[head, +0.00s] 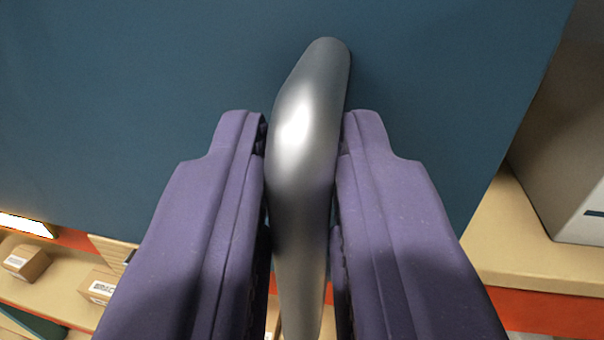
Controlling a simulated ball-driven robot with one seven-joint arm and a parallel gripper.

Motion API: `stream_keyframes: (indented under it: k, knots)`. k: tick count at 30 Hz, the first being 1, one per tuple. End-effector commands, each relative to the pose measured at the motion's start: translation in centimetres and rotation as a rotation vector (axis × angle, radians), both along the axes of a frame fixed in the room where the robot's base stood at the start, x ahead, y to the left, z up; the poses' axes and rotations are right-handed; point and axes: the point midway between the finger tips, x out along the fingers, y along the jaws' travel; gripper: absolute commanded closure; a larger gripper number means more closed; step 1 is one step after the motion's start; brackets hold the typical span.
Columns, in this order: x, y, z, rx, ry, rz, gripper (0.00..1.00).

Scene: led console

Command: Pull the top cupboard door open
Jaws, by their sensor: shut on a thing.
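A dark blue door panel (140,90) fills most of the upper picture. A silver bar handle (300,130) stands out from it, its upper end meeting the panel. My gripper (305,135) has purple fingers on either side of the handle and is shut on it. The lower end of the handle runs down between the fingers, and part of it is hidden by them. The right edge of the panel slants down from the upper right, with other things showing beyond it.
A light grey box-like unit (570,130) stands on a tan shelf (510,235) with a red-orange edge at right. Small cardboard boxes (26,262) sit on a shelf at lower left. A bright strip (25,225) shows above them.

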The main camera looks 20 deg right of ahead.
Motion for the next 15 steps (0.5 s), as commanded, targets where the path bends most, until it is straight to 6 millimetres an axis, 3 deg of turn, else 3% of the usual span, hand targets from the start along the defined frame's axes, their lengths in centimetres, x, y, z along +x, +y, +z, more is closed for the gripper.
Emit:
stream_keyframes:
  k: [6,15]
  knots:
    - [3.3,4.9,0.2,0.001,0.004,0.005,1.0]
    - [5.9,8.7,0.1,0.001,0.004,0.001,1.0]
